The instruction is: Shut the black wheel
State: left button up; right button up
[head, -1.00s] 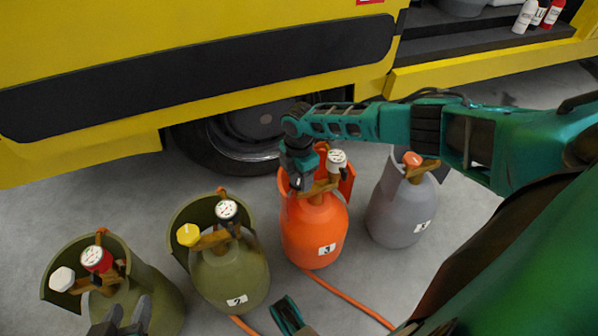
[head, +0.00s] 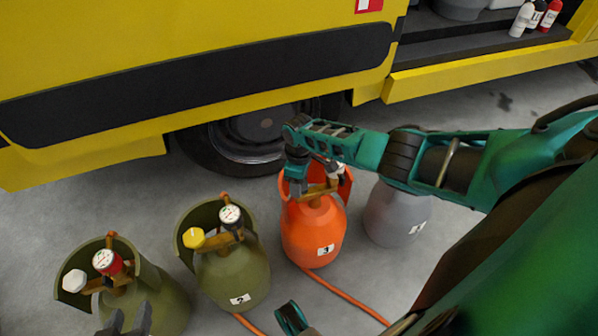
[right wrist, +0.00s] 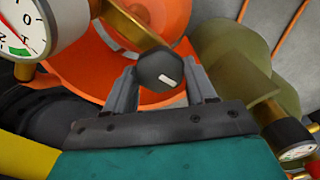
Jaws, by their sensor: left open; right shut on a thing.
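The black wheel (right wrist: 160,70), a knob with a white mark, sits between the fingers of my right gripper (right wrist: 163,82) in the right wrist view. The fingers are shut on its sides. It belongs to the brass valve of the orange cylinder (head: 313,232) labelled 3. In the head view my right gripper (head: 296,180) reaches down into the orange collar and hides the wheel. A white-faced gauge (right wrist: 24,28) on that valve shows beside the wheel.
Olive cylinder 2 (head: 231,276), with a yellow wheel (head: 194,237), stands left of the orange one. The leftmost olive cylinder (head: 168,300) has a white wheel (head: 74,280). A grey cylinder (head: 398,215) stands right. An orange hose (head: 345,294) crosses the floor. A yellow truck (head: 200,60) stands behind.

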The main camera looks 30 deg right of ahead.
jog(key=m+p, duration=0.1)
jog(key=m, duration=0.3)
jog(key=shift+m, duration=0.3)
jog(key=m+p, duration=0.1)
jog(key=m, duration=0.9)
jog(key=shift+m+p, duration=0.4)
jog(key=shift+m, duration=2)
jog(key=o, duration=1)
jog(key=shift+o, duration=0.2)
